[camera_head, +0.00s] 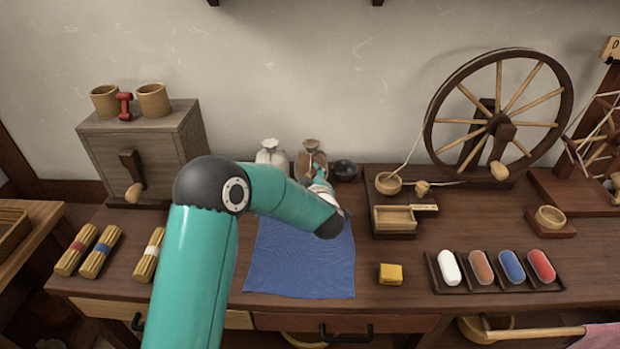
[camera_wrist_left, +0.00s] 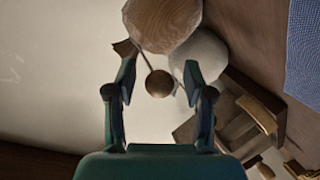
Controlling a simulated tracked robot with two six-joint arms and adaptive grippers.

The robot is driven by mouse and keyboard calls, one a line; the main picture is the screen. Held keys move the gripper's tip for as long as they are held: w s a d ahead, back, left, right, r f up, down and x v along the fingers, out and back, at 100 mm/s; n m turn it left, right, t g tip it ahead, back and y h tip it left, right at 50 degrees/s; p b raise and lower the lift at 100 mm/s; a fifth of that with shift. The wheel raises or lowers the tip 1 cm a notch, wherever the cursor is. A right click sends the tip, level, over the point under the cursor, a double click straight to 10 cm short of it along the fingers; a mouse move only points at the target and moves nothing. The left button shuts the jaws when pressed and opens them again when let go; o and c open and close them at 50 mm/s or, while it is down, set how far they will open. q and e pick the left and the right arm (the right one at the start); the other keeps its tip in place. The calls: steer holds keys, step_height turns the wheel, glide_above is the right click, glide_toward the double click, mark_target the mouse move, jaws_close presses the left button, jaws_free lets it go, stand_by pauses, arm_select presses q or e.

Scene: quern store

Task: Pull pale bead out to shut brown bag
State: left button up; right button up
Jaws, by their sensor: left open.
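The brown bag (camera_head: 311,158) stands at the back of the table, with a white bag (camera_head: 272,155) to its left. In the left wrist view the brown bag (camera_wrist_left: 165,22) is at the top, beside the pale bag (camera_wrist_left: 203,57). A round bead (camera_wrist_left: 159,83), brownish in this light, shows between my left gripper's fingertips (camera_wrist_left: 160,78). A thin dark cord runs from the bag's side towards it. My left gripper (camera_head: 319,176) is open, with a gap between each finger and the bead. In the head view it partly hides the bag's front. My right gripper is not in view.
A dark bowl (camera_head: 345,171) stands close right of the brown bag. A blue cloth (camera_head: 300,268) lies in front. A wooden cabinet (camera_head: 145,150) stands left, a spinning wheel (camera_head: 500,110) right. A small wooden box (camera_head: 394,219) sits right of the cloth.

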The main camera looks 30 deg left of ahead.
arm_select(q)
steer(key=shift+d, duration=0.1)
steer(key=v, duration=1.1)
steer(key=shift+s+d+r, duration=0.15)
steer(key=shift+s+d, duration=0.05)
steer(key=shift+s, duration=0.15)
